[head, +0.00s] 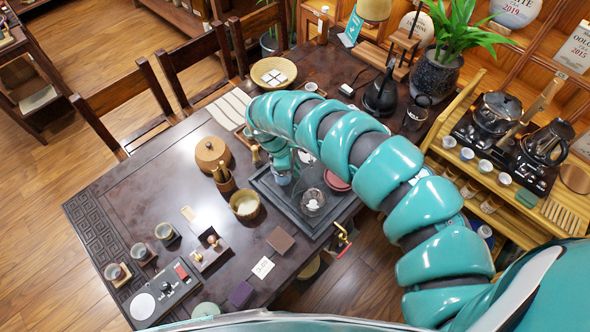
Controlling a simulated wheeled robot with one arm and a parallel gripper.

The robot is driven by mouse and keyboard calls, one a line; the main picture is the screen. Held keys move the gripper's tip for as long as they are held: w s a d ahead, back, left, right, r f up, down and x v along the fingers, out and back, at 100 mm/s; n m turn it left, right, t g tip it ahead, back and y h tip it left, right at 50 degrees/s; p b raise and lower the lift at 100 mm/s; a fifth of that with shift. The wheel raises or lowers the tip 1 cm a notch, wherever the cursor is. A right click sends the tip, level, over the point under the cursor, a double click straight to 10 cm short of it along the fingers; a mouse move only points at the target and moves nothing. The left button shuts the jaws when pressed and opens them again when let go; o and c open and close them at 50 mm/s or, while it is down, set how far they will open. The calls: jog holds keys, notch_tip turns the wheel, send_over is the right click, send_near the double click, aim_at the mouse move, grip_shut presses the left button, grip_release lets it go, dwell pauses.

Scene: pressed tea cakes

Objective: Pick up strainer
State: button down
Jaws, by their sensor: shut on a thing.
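My gripper (284,179) points down over the left half of the dark tea tray (262,180), small and partly hidden under my teal arm. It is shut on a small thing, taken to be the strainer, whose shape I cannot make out. A round glass vessel (312,202) with something pale in it stands on the tray, just right of and below my gripper in the picture. I cannot tell whether the held thing touches the tray.
A yellow bowl (245,204), a tool holder (224,181) and a round brown box (212,153) stand left of the tray. A black kettle (381,94) stands farther back. The table's left part has bare room.

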notch_tip(320, 180, up, 8)
jog(key=b, duration=0.1)
jog(key=shift+r+b, duration=0.2)
jog(key=shift+b, duration=0.2)
dwell(0.4)
jog(key=shift+w, duration=0.1)
